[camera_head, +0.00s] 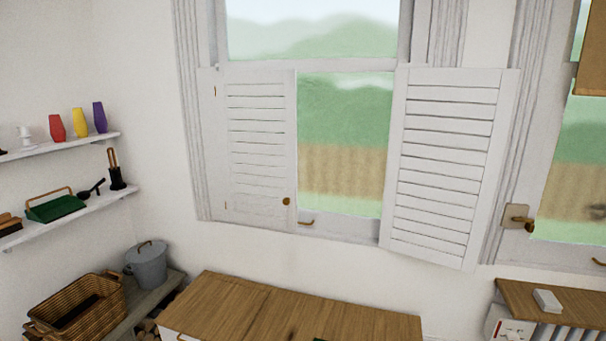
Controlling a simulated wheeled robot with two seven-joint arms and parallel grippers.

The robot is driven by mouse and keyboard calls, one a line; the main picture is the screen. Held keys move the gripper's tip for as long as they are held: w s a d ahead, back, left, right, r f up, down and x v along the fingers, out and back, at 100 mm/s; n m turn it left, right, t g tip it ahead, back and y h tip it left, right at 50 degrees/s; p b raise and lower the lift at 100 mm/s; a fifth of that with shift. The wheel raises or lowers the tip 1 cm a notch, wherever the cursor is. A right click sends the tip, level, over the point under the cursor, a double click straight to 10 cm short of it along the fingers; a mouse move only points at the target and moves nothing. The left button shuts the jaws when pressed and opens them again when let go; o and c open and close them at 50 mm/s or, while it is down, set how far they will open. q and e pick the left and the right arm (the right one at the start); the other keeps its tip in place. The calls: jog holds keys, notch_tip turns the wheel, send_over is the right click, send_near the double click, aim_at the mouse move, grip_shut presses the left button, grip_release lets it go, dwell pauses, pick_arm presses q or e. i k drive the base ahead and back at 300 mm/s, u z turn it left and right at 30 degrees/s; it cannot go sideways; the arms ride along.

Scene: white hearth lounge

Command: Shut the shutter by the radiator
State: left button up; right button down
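The shutter by the radiator is the white louvred right panel (443,165). It stands open, swung out from the right side of the window, with its lower right corner toward me. No knob shows on its visible face. The left louvred shutter (257,150) lies across the left half of the window opening and has a small brass knob (286,201) at its lower right. Between the two panels the glass (342,140) is uncovered. The radiator (570,332) shows at the lower right under a wooden shelf. Neither of my grippers is in view.
A wooden-topped cabinet (290,308) stands below the window. A brass fitting on a plate (517,217) sits right of the open shutter. A white box (547,300) lies on the radiator shelf (580,306). Wall shelves, a wicker basket (80,305) and a grey lidded bucket (147,265) are at left.

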aim_at(449, 254)
jog(key=z, duration=1.55)
jog(key=i, duration=2.1)
jog(key=u, duration=1.9)
